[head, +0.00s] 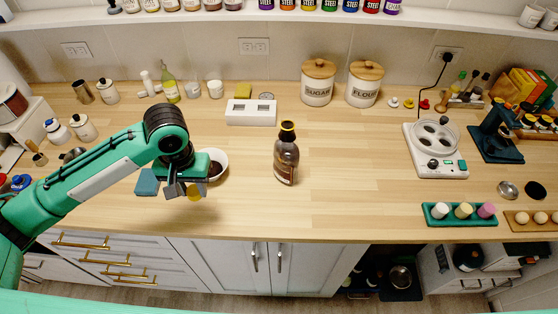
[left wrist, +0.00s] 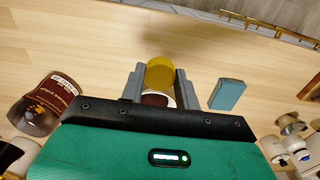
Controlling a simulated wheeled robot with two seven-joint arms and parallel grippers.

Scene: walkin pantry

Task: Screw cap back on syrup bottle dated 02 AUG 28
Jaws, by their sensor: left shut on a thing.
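The brown syrup bottle (head: 287,162) stands upright near the middle of the counter. Its top looks dark with a yellow band. I cannot tell in the head view whether the neck is open. Its label shows in the left wrist view on the bottle (left wrist: 42,107), but the date is too small to read surely. My left gripper (head: 184,190) is left of the bottle, above the counter's front part, shut on a yellow cap (left wrist: 160,75). The cap sits between the two grey fingers. A dark round surface with a pale edge shows beside it. My right gripper is not in view.
A white bowl with dark contents (head: 217,163) stands just behind my left gripper. A blue sponge (head: 147,183) lies left of it. A white scale-like block (head: 251,112) and sugar and flour jars (head: 318,85) stand behind.

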